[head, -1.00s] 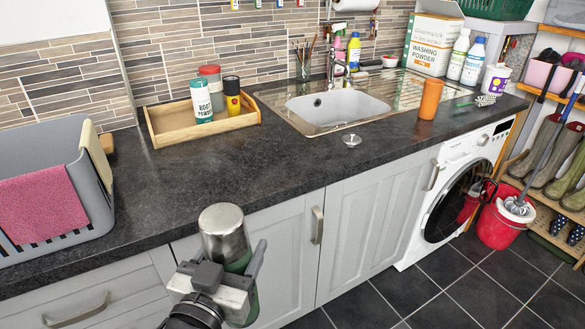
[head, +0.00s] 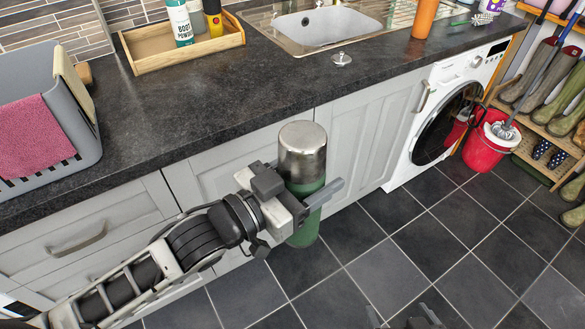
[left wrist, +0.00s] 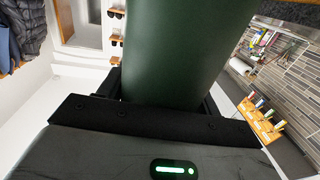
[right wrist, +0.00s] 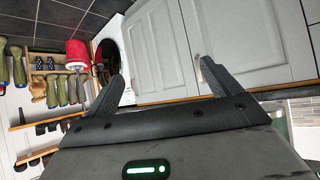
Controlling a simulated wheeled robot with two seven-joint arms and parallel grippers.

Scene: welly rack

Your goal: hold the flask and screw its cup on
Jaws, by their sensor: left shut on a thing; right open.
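The green flask (head: 305,228) is upright in front of the cupboard doors, below the worktop edge in the picture. A silver cup-shaped top (head: 302,150) sits on its upper end; I cannot tell whether it is screwed tight. My left gripper (head: 306,198) is shut around the flask's body just under the silver part. In the left wrist view the green body (left wrist: 188,50) fills the space between the fingers. My right gripper (head: 403,313) shows only its fingertips at the bottom edge of the head view. In the right wrist view its fingers (right wrist: 162,82) are apart, with nothing between them.
The dark worktop (head: 200,100) holds a wooden tray (head: 180,62), a sink (head: 320,28), a small metal plug (head: 341,59) and an orange tumbler (head: 424,18). A grey basket (head: 85,110) stands left. A red bucket (head: 484,150) is on the floor by the washing machine. The floor before the cupboards is clear.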

